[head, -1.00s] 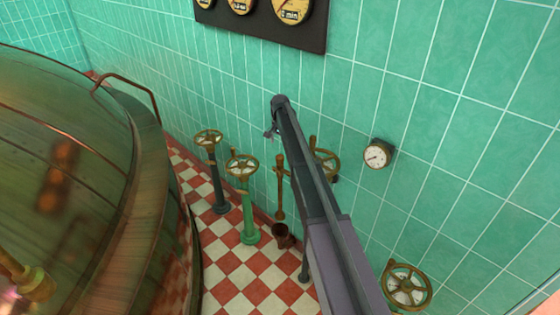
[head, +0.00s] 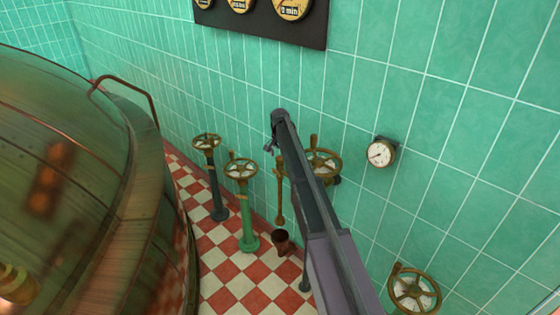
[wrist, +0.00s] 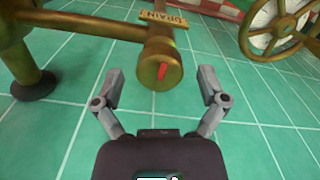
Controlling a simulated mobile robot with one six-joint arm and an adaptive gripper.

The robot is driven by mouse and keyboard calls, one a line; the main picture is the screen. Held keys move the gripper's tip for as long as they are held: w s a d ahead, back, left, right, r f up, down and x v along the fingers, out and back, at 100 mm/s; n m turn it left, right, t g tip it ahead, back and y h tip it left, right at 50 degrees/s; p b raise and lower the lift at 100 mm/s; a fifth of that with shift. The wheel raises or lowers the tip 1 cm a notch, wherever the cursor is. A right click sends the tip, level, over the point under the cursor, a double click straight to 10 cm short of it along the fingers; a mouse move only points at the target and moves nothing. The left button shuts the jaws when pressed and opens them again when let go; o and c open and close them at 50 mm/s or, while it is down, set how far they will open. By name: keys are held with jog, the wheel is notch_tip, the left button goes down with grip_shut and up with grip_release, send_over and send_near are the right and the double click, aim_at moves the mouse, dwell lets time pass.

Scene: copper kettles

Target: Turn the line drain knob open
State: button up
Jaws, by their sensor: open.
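The drain knob (wrist: 158,72) is a round brass cap with a red mark on its face, in the upper middle of the wrist view. A brass plate reading DRAIN (wrist: 164,20) sits on the pipe behind it. My gripper (wrist: 161,73) is open, with one finger on each side of the knob in the picture. I see no clear contact, and I cannot tell how deep the fingertips reach. In the head view my gripper (head: 270,146) is small at the arm's far end, above the upright brass drain pipe (head: 279,198). The knob is not clear there.
A brass handwheel (wrist: 275,25) is at the upper right of the wrist view; brass pipework (wrist: 32,70) stands at left. In the head view, a green valve stand (head: 246,215), a dark valve stand (head: 216,190) and a large copper kettle (head: 70,190) stand left of my arm.

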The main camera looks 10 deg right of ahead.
jog(key=shift+f, duration=0.1)
jog(key=shift+c, duration=0.2)
jog(key=c, duration=1.1)
jog(key=shift+n, duration=0.3)
jog(key=n, duration=1.7)
jog(key=shift+a, duration=0.1)
jog(key=shift+n, duration=0.3)
